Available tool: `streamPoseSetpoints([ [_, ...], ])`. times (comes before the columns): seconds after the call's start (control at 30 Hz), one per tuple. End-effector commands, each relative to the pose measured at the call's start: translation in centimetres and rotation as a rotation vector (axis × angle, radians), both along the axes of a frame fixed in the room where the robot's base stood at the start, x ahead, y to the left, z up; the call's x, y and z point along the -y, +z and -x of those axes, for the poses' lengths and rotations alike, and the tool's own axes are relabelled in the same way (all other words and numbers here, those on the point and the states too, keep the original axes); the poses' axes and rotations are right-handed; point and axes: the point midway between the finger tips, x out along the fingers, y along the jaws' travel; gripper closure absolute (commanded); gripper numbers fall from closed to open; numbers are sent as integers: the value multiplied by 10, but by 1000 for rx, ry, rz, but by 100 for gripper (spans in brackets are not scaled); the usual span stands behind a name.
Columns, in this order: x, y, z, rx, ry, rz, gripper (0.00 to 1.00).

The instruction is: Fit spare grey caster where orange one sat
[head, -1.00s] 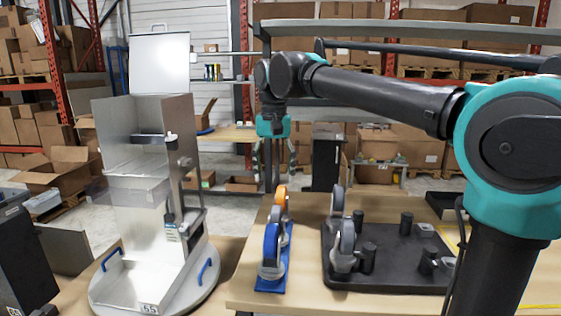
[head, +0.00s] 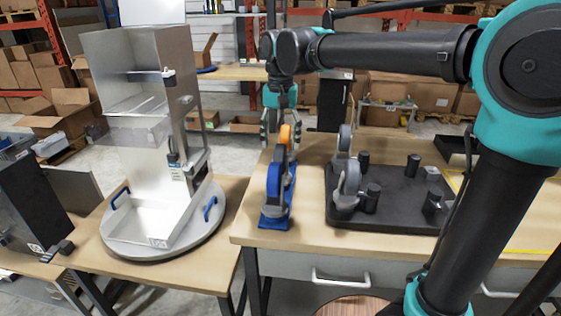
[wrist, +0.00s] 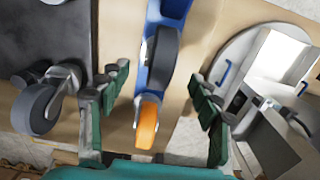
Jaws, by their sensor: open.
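The orange caster (head: 285,136) stands at the far end of a narrow blue base (head: 276,218); it also shows in the wrist view (wrist: 147,122). Two grey casters stand at the left side of the black plate, one nearer (head: 349,184) and one farther (head: 345,140); a grey one also shows in the wrist view (wrist: 38,108). My gripper (head: 281,118) is open above the far end of the blue base. In the wrist view its fingers (wrist: 158,80) are spread either side of the orange caster, with gaps showing.
The black plate (head: 400,216) carries several short black posts right of the blue base. A metal dispenser (head: 140,110) on a round turntable (head: 140,245) stands to the left. The wooden tabletop (head: 300,245) is clear at its front edge.

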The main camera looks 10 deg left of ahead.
Motion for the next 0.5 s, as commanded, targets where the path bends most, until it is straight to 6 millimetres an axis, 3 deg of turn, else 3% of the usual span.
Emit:
streamPoseSetpoints([
  [0.3, 0, -53, 0, 0, 0, 0, 36],
  [0.5, 0, -71, 0, 0, 0, 0, 36],
])
